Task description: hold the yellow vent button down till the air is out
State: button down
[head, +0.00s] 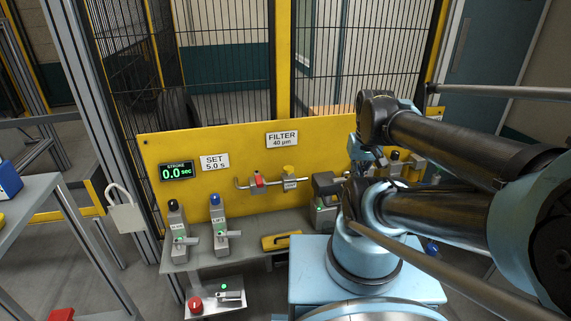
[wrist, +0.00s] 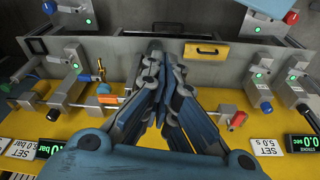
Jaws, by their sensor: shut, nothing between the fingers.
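The yellow vent button (head: 289,169) is a small knob on the pipework of the yellow panel (head: 215,150), above a small white label. In the head view it stands clear, left of my arm. I cannot make it out in the wrist view, where my fingers cover the middle of the panel. My gripper (wrist: 160,58) is shut and empty, with its fingertips close together in front of the bench. In the head view my gripper (head: 364,158) is partly hidden by my own arm, to the right of the button and apart from it.
A red valve handle (head: 257,180) sits just left of the button. A dark boxy unit (head: 325,190) stands between the button and my arm. Blue- and black-topped levers (head: 217,222) stand left on the bench. The stroke display (head: 175,172) reads 0.0 sec. A wire fence rises behind.

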jog(key=w+a+r+n, duration=0.3)
jog(key=w+r+n, duration=0.2)
jog(key=w, duration=0.3)
jog(key=n+g, duration=0.2)
jog(key=n, duration=1.3)
send_over(286, 168)
notch_tip(286, 168, down, 6)
jog(key=shift+a+r, duration=0.1)
notch_tip(286, 168, down, 14)
